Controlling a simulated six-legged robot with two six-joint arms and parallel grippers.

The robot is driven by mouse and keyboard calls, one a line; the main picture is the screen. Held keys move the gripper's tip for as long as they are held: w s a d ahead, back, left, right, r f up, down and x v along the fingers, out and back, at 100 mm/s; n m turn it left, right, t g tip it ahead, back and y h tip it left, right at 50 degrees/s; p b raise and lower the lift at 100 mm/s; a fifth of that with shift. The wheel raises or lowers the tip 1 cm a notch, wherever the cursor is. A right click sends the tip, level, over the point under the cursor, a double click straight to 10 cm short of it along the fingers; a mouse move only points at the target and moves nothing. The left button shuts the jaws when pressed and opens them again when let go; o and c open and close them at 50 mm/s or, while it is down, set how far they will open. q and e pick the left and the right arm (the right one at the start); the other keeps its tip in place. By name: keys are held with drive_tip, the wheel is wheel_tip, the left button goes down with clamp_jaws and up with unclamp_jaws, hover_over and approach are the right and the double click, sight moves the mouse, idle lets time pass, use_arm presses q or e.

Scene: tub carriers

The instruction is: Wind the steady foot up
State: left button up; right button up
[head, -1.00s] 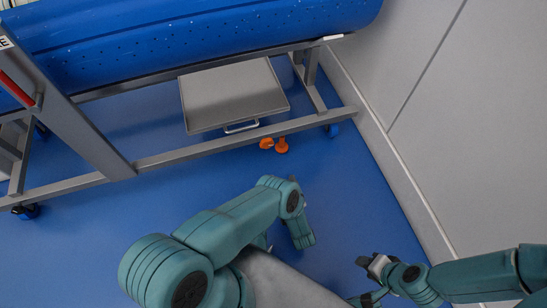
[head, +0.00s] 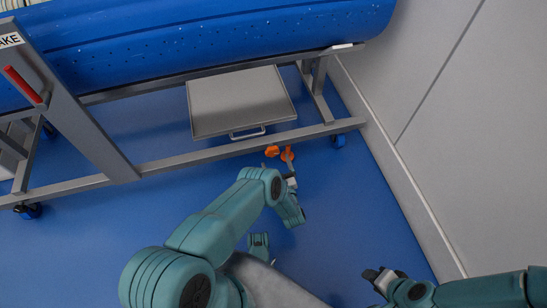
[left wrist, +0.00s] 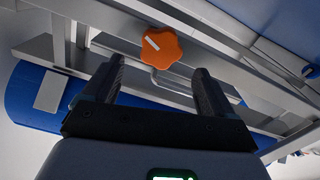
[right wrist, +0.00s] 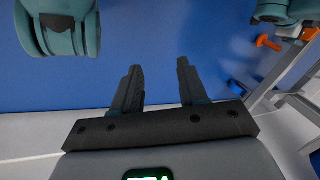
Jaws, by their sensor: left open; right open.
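Two orange parts show below the front rail of the blue drum's stand in the head view: a left one (head: 272,151) and a right one (head: 288,154). I cannot tell which is the steady foot. In the left wrist view a lobed orange knob (left wrist: 160,47) with a white mark shows just beyond and between my open fingers. My left gripper (head: 290,168) is open at the right orange part; I cannot tell if it touches. My right gripper (head: 374,274) is open and empty, over the floor at lower right; its fingers show in the right wrist view (right wrist: 160,68).
The grey stand rail (head: 210,151) runs just behind the orange parts. A grey tray (head: 243,100) with a handle is under the blue drum (head: 200,45). A pale wall (head: 450,120) rises at the right. The blue floor (head: 350,215) between stand and right gripper is clear.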

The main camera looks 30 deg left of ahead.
use_arm(q)
drive_tip(key=b+x, duration=0.1)
drive_tip(key=x, duration=0.3)
drive_tip(key=shift+w+a, duration=0.25)
drive_tip(key=shift+a, duration=0.05)
use_arm(e)
drive_tip(key=shift+w+d+f+t, duration=0.15)
drive_tip(key=shift+w+f+t, duration=0.15)
drive_tip(key=shift+w+f, duration=0.55)
drive_tip(key=shift+s+f, duration=0.1)
use_arm(q)
drive_tip(key=c, duration=1.1)
drive_tip(key=shift+o, duration=0.2)
drive_tip(key=m, duration=1.9)
drive_tip(key=shift+w+d+f+m, duration=0.3)
drive_tip(key=shift+d+f, duration=0.05)
drive_tip(key=shift+f, duration=0.05)
